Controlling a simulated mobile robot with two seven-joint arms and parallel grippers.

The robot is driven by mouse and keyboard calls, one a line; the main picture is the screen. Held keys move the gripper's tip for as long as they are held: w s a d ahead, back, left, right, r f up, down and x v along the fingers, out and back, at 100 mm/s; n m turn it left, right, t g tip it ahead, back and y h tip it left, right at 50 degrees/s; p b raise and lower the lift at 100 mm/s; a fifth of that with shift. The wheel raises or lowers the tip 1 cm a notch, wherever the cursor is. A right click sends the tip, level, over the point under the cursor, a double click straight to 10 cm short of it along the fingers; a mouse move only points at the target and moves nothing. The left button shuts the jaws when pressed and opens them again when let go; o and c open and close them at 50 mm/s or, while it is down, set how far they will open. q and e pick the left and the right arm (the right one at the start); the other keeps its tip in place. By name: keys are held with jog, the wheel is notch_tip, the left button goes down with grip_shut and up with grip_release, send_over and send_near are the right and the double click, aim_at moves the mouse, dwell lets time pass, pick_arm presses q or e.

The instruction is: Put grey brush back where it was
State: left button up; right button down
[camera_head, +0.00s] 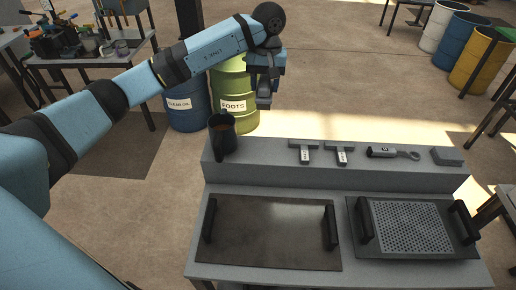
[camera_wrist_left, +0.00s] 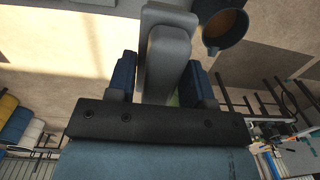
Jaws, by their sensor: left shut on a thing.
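My left gripper (camera_head: 265,68) is shut on the grey brush (camera_head: 264,92) and holds it in the air behind and above the grey raised shelf (camera_head: 285,177), up and right of the dark mug. In the left wrist view the grey brush (camera_wrist_left: 166,62) sits between the two blue fingers of my left gripper (camera_wrist_left: 160,82). My right gripper is not in view.
On the shelf lie two T-shaped grey tools (camera_head: 304,153) (camera_head: 342,153), a dark ring-ended tool (camera_head: 393,153) and a grey block (camera_head: 446,156). Below are a dark handled plate (camera_head: 268,235) and a perforated plate (camera_head: 410,228). Drums (camera_head: 187,107) stand behind. The shelf between mug and tools is clear.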

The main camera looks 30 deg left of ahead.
pick_arm(q)
notch_tip(320, 180, down, 20)
jog(key=p, duration=0.3)
jog(key=shift+r, duration=0.1)
jog(key=shift+f, duration=0.2)
jog(key=o, duration=0.9)
jog(key=shift+r, duration=0.1)
